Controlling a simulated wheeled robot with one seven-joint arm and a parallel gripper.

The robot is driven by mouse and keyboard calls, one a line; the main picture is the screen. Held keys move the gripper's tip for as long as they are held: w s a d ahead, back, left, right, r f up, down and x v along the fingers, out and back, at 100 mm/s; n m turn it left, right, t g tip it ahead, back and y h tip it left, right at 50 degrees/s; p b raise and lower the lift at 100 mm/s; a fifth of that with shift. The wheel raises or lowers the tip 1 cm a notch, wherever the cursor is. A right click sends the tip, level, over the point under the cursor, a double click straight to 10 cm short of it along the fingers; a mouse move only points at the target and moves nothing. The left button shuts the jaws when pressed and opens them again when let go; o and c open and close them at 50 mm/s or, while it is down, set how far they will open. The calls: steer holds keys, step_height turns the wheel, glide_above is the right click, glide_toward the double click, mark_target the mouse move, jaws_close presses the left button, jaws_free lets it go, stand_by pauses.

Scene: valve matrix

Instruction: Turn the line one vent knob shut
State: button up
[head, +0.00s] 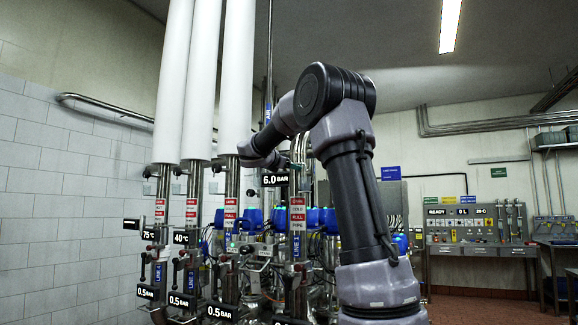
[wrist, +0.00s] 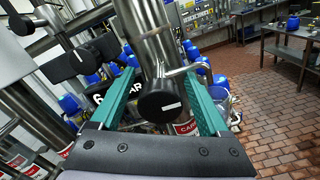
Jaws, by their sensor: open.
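In the wrist view a black round knob (wrist: 160,98) with a small white mark stands out from a steel pipe. I cannot read the mark, so I cannot confirm it is the line one vent knob. My gripper (wrist: 165,75) is open. Its teal fingers stand on either side of the knob, apart from it as far as I can see. In the head view the line 1 pipe (head: 297,243) carries a blue label and a red and white label. My arm hides part of the upper pipework there, and the gripper is hard to make out.
A steel rod (wrist: 183,72) sticks out beside the knob, close to the right finger. Other black fittings (wrist: 62,67) sit at the left. Several white-wrapped pipes (head: 205,80) rise at the left. A control bench (head: 475,230) stands at the far right, with open brick floor before it.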

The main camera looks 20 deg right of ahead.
steer(key=shift+w+d, duration=0.1)
jaws_close()
steer(key=shift+m, duration=0.4)
steer(key=m, duration=0.3)
steer(key=shift+m, duration=0.4)
steer(key=m, duration=0.4)
steer(key=shift+m, duration=0.3)
steer(key=m, duration=0.8)
steer(key=shift+f, duration=0.1)
steer(key=shift+m, duration=0.5)
